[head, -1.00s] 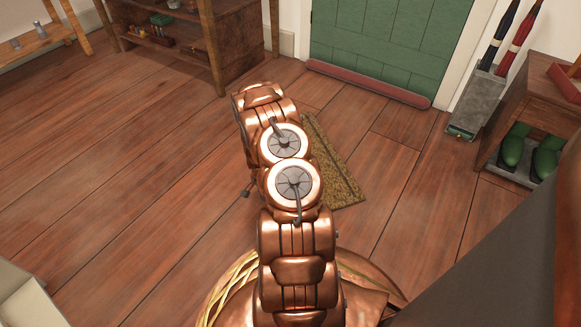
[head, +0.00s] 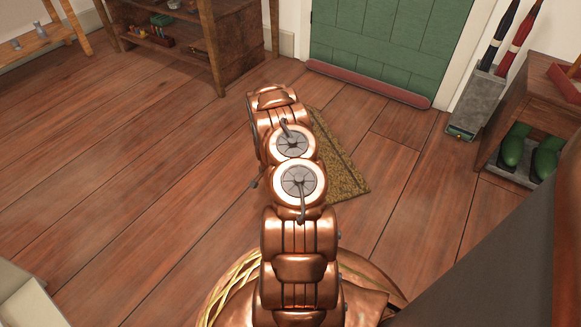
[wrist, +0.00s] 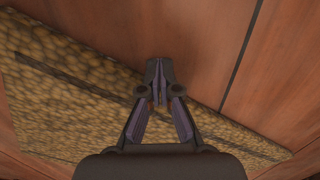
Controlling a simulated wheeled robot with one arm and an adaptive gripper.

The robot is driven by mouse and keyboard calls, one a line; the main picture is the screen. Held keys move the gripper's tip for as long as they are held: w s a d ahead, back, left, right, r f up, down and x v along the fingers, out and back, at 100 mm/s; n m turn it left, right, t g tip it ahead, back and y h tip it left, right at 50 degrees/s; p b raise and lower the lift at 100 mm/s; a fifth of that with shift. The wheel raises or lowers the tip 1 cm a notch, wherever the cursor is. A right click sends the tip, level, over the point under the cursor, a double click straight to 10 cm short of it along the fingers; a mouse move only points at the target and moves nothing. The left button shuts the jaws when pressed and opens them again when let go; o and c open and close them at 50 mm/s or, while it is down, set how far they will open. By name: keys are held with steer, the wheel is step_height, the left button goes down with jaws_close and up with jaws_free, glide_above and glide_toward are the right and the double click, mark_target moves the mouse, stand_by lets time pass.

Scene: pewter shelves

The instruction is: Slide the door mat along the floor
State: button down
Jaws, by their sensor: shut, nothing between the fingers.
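The door mat (head: 342,168) is a tan, coarse-textured mat lying flat on the wooden floor, partly hidden behind my arm in the head view. In the wrist view the mat (wrist: 75,90) runs from upper left to lower right beneath my gripper, with a dark stripe along it. My gripper (wrist: 158,68) is shut and empty. Its fingers cross over the mat's long edge, and the tips show against bare boards just past that edge. I cannot tell whether they touch the mat or floor. In the head view my arm hides the gripper.
A green door (head: 380,45) with a red draught roll (head: 368,83) at its foot stands beyond the mat. An umbrella stand (head: 477,103) and a bench with green boots (head: 517,150) are at right. Wooden shelves (head: 190,50) stand at back left. The left floor is clear.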

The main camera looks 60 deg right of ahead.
steer(key=shift+s+d, duration=0.15)
steer(key=shift+d, duration=3.9)
steer(key=shift+s+d, duration=0.15)
steer(key=shift+d, duration=3.85)
steer(key=shift+a+r+p, duration=0.15)
steer(key=shift+r+p, duration=0.55)
steer(key=shift+r, duration=0.45)
steer(key=shift+a+r+p, duration=0.2)
steer(key=shift+r+p, duration=0.5)
steer(key=shift+r, duration=0.5)
steer(key=shift+a+r+p, duration=0.15)
steer(key=shift+r+p, duration=0.55)
steer(key=shift+r, duration=0.45)
